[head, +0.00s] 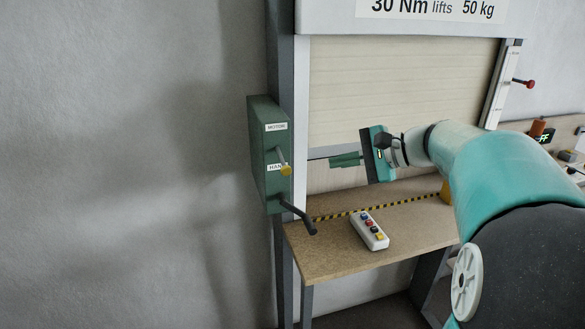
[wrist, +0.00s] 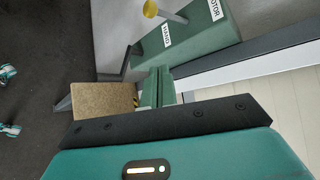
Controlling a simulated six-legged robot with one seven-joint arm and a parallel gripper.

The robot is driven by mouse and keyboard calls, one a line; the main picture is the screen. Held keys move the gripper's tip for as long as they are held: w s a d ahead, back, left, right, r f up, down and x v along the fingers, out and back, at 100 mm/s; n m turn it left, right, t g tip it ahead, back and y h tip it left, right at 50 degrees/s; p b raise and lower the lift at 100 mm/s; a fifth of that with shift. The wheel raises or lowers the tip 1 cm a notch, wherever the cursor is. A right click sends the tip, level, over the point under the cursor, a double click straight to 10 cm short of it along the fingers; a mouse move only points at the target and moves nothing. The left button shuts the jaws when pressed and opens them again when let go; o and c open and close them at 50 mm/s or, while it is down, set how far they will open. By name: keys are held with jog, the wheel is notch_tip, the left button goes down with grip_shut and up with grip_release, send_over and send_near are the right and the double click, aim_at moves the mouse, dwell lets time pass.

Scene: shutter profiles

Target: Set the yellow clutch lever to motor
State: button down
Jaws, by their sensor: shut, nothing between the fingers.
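The yellow clutch lever (head: 286,170) is a short grey rod with a yellow knob on the green box (head: 268,190) at the left post. The rod slants down and the knob sits beside the lower HAND label, below the MOTOR label (head: 276,127). In the wrist view the yellow knob (wrist: 150,9) is at the top edge, near the HAND label. My gripper (head: 333,161) is shut and empty, to the right of the lever and apart from it, its fingers pointing left. The green fingers (wrist: 157,88) lie together in the wrist view.
A dark crank handle (head: 299,217) sticks out below the box. A white button pendant (head: 369,230) lies on the wooden bench (head: 330,258) with a striped edge line. The pale shutter (head: 400,80) stands behind my gripper. Between the fingers and the lever the space looks clear.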

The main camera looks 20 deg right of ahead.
aim_at(282, 159)
jog(key=w+a+f, duration=0.2)
jog(key=w+a, duration=0.1)
jog(key=a, duration=0.5)
jog(key=shift+a, duration=0.35)
dwell(0.5)
jog(key=shift+r+g, duration=0.2)
jog(key=shift+g, duration=0.1)
